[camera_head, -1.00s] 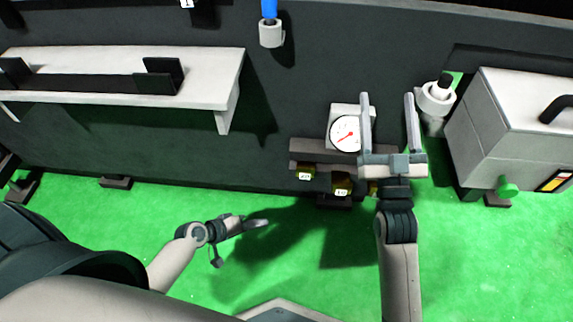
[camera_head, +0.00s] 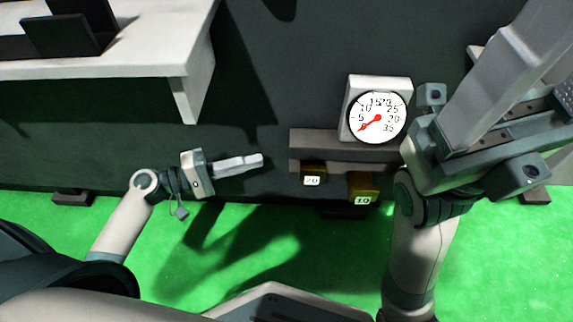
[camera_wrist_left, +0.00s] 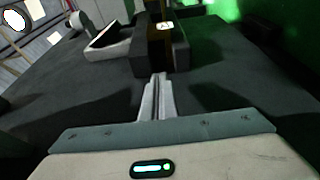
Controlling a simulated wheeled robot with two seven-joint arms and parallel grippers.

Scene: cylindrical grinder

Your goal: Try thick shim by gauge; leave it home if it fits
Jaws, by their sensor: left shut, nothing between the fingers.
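The gauge (camera_head: 378,117) has a white dial with a red needle pointing to the low end, lower left. It stands on a dark grey ledge (camera_head: 315,143). Below it sit two brass-yellow blocks, one labelled 20 (camera_head: 313,174) and one labelled 10 (camera_head: 362,188). A yellowish block with a white label (camera_wrist_left: 164,27) shows ahead in the left wrist view. My left gripper (camera_head: 260,160) is shut and empty, left of the ledge and apart from it. My right gripper (camera_head: 515,75) looms large at the right; its finger gap is unclear, and it hides what lies behind.
A white shelf (camera_head: 190,65) with black holders (camera_head: 65,32) juts out at upper left. The dark machine face (camera_head: 250,100) is bare between shelf and gauge. The green floor (camera_head: 190,270) lies below.

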